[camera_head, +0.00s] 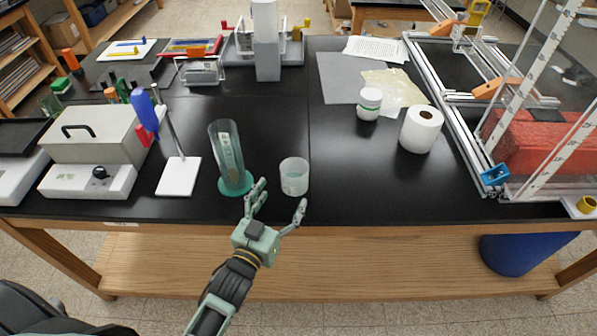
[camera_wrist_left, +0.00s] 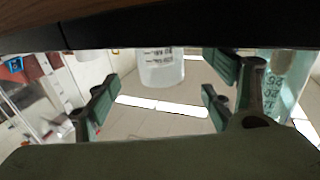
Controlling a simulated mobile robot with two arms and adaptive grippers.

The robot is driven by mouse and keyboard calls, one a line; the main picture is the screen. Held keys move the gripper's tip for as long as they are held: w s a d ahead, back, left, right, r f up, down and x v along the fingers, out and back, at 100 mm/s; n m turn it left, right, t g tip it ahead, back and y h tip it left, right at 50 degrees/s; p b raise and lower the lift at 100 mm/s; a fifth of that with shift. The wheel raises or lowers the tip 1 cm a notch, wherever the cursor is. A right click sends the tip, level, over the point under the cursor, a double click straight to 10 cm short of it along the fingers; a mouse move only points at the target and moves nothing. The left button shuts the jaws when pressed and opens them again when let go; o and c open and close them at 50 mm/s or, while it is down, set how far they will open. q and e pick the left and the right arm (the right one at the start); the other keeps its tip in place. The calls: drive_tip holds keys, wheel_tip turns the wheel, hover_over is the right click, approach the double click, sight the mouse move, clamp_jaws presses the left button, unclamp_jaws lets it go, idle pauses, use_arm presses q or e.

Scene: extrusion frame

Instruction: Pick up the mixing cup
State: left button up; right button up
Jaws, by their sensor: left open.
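The mixing cup (camera_head: 294,177) is a small clear, whitish cup standing upright on the black table near its front edge. My left gripper (camera_head: 281,196) is open and empty at the front edge, its fingers pointing toward the cup from the near side. In the left wrist view, which looks upside down, the cup (camera_wrist_left: 161,68) with dark markings shows ahead, between the two spread fingers. I see no finger touching it. My right gripper is not in view.
A tilted clear graduated cylinder on a green base (camera_head: 231,160) stands close left of the cup. A stand with a white plate (camera_head: 178,177) is further left. A white roll (camera_head: 421,129) and lidded jar (camera_head: 369,103) stand at the right. The table right of the cup is clear.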

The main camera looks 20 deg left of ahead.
sight(289, 185)
use_arm(q)
drive_tip(key=shift+w+r, duration=0.15)
drive_tip(key=shift+w, duration=0.35)
drive_tip(key=shift+w+d+r+p, duration=0.1)
drive_tip(key=shift+w+p, duration=0.25)
drive_tip(key=shift+w, duration=0.25)
drive_tip(key=shift+w+d+r+p, duration=0.1)
drive_tip(key=shift+w+p, duration=0.25)
drive_tip(key=shift+w, duration=0.2)
drive_tip(key=w, duration=0.2)
drive_tip(key=w+p, duration=0.1)
drive_tip(key=shift+w+d+f, duration=0.15)
drive_tip(key=shift+w+f, duration=0.15)
drive_tip(key=c, duration=1)
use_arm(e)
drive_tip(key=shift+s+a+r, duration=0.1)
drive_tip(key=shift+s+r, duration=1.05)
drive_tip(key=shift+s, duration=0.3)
